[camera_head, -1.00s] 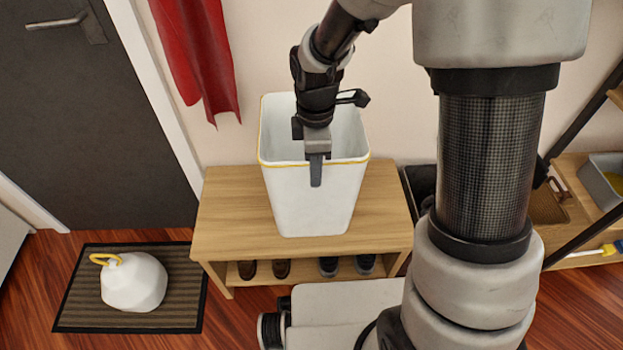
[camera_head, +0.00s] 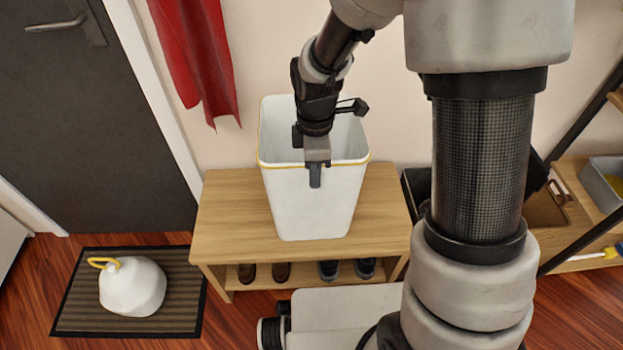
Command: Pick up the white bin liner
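A tall white bin (camera_head: 312,205) stands upright on the wooden bench, with a thin yellow edge around its open mouth. A white lining with that yellow edge, seemingly the bin liner (camera_head: 279,135), shows inside it. My gripper (camera_head: 315,176) points down at the front rim of the bin. One dark finger shows outside the front wall; the other finger is hidden, so I cannot tell whether it grips the rim. A white, bulging bag-like thing with a yellow loop (camera_head: 132,286) lies on the doormat at the lower left.
The wooden bench (camera_head: 225,215) has shoes (camera_head: 330,269) on its lower shelf. A red cloth (camera_head: 197,60) hangs behind, left of the bin. A dark door (camera_head: 90,130) is at left. A shelf with a grey tray (camera_head: 606,178) stands at right.

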